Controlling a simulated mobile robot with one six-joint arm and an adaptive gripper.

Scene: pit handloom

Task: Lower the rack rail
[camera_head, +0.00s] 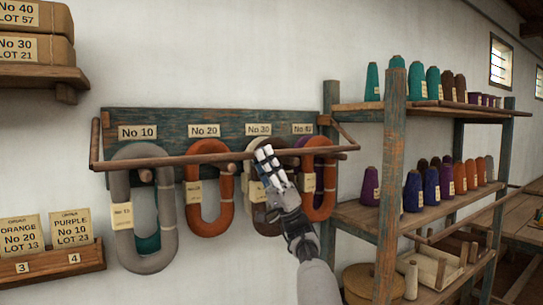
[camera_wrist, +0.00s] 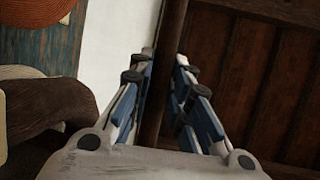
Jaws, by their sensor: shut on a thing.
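The rack rail (camera_head: 170,161) is a thin brown wooden bar across the front of the blue-green peg board (camera_head: 180,118), in front of the hanging yarn hanks. Its left arm (camera_head: 95,140) rises to the board's left end; another arm (camera_head: 347,134) shows at the right. My gripper (camera_head: 265,155) is at the rail right of its middle, below the No 30 label. In the wrist view the rail (camera_wrist: 172,50) runs between both fingers of my gripper (camera_wrist: 165,85), which are shut on it. The fingers hide a short stretch of rail.
Hanks in grey (camera_head: 122,190), orange (camera_head: 194,205) and other colours hang behind the rail, close to my gripper. A shelf (camera_head: 393,150) with yarn cones stands at the right. Small wooden shelves (camera_head: 60,262) are at the left. White wall (camera_head: 220,60) is clear above.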

